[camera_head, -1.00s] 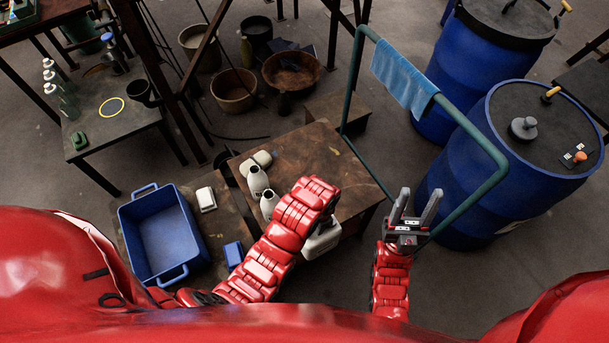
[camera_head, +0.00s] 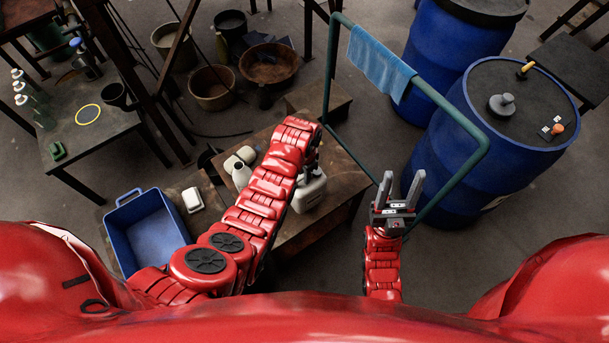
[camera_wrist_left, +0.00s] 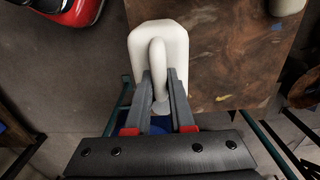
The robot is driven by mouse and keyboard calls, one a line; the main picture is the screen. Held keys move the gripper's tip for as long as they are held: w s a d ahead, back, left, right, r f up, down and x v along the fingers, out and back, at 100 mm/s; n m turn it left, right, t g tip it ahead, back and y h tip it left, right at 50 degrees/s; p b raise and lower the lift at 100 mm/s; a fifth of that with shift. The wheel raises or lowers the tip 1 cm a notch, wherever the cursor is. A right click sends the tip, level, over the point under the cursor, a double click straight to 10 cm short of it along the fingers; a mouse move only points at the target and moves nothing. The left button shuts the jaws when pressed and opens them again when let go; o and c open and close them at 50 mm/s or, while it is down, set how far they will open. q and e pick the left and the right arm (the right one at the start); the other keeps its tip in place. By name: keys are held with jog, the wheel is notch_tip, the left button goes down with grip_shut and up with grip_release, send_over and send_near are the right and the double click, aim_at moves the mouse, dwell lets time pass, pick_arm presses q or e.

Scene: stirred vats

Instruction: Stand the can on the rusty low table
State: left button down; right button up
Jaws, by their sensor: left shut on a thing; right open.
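The can, a white jug with a handle (camera_head: 309,191), is at the right part of the rusty low table (camera_head: 342,172). My left gripper (camera_head: 313,160) is mostly hidden behind its own arm in the head view. In the left wrist view its fingers (camera_wrist_left: 161,82) are shut on the handle of the can (camera_wrist_left: 158,38). The can overlaps the brown table top (camera_wrist_left: 235,55) near its edge there; I cannot tell whether its base touches the top. My right gripper (camera_head: 402,185) is open and empty, right of the table.
Pale bottles (camera_head: 241,175) stand on the table's left part, partly hidden by my arm. A blue crate (camera_head: 122,212) and a white block (camera_head: 193,199) lie to the left. A green rail (camera_head: 466,160) with a blue towel (camera_head: 380,62) and blue barrels (camera_head: 495,150) stand right.

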pick_arm(q)
jog(key=shift+w, duration=0.5)
jog(key=shift+f+p, duration=0.45)
jog(key=shift+f, duration=1.4)
jog(key=c, duration=1.2)
grip_release()
jog(key=shift+f+b, duration=0.1)
jog(key=shift+b, duration=0.3)
jog(key=shift+c, duration=0.2)
jog(key=o, duration=0.5)
jog(key=shift+c, duration=0.2)
